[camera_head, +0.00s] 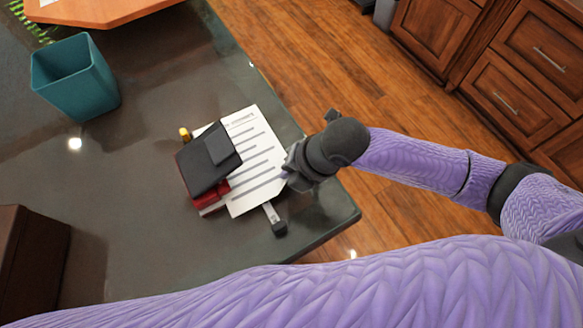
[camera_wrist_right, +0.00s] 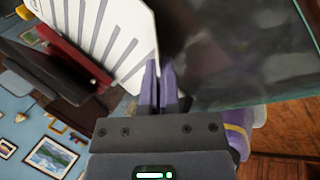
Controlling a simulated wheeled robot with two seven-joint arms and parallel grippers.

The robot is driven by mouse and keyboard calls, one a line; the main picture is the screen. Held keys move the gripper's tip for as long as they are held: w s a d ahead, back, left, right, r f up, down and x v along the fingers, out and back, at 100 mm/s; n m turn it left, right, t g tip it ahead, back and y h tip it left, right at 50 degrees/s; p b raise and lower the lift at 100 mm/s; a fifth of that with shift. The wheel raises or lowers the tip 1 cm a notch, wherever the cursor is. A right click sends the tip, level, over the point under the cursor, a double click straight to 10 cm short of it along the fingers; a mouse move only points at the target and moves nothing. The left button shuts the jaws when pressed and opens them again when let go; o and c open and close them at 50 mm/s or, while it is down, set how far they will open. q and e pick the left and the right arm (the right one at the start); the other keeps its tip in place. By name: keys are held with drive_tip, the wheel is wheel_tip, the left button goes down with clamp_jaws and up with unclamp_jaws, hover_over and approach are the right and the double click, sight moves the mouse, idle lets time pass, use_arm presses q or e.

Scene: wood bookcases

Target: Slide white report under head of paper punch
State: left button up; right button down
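The white report (camera_head: 256,160), a sheet with grey lines, lies on the dark desk at the paper punch, with its left edge hidden at the punch's head. The paper punch (camera_head: 208,160) has a black top and a red lower part; in the right wrist view the punch (camera_wrist_right: 75,55) shows beside the sheet. My right gripper (camera_head: 287,174) is at the report's right edge. In the right wrist view its fingers (camera_wrist_right: 159,85) are nearly together on a corner of the report (camera_wrist_right: 110,30). How far the sheet reaches under the head is hidden. My left gripper is not in view.
A teal bin (camera_head: 75,78) stands at the upper left of the desk. A brown box-like object (camera_head: 30,255) is at the lower left. A small bar with a black end (camera_head: 277,222) sticks out below the report. The desk's right edge is close to my right gripper.

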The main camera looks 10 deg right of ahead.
drive_tip(key=c, duration=0.8)
unclamp_jaws()
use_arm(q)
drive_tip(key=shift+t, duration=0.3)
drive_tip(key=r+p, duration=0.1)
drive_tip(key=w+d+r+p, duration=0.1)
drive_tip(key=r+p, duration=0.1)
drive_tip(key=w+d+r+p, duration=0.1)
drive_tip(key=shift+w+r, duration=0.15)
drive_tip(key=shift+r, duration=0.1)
use_arm(e)
drive_tip(key=v, duration=1)
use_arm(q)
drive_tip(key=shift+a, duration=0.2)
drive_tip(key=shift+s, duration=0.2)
